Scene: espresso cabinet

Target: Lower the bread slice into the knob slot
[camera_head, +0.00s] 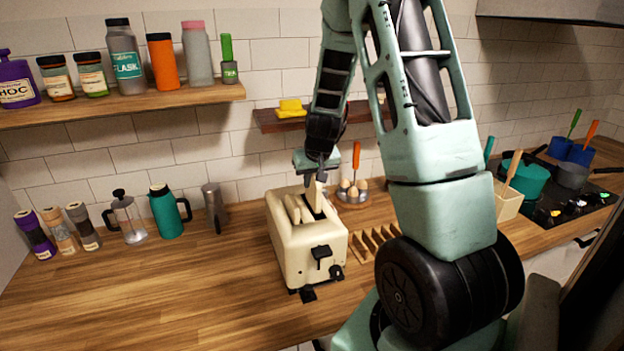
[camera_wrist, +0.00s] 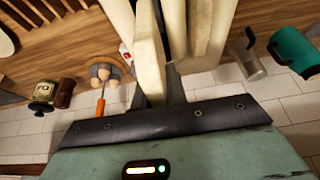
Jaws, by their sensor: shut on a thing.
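The cream toaster (camera_head: 308,249) stands on the wooden counter, its black lever knob (camera_head: 321,253) on the front face. My gripper (camera_head: 317,178) is above the toaster, pointing down, shut on a pale bread slice (camera_head: 313,194). The slice is upright over the slot on the knob side; how far its lower edge is inside cannot be told. In the wrist view the slice (camera_wrist: 150,65) sits between the dark fingers of my gripper (camera_wrist: 160,85). Another pale slab, seemingly a second slice (camera_head: 294,211), stands in the toaster's other slot.
A wooden rack (camera_head: 374,243) stands close to the toaster's right. An egg holder (camera_head: 352,192) is behind it. The front left counter is clear.

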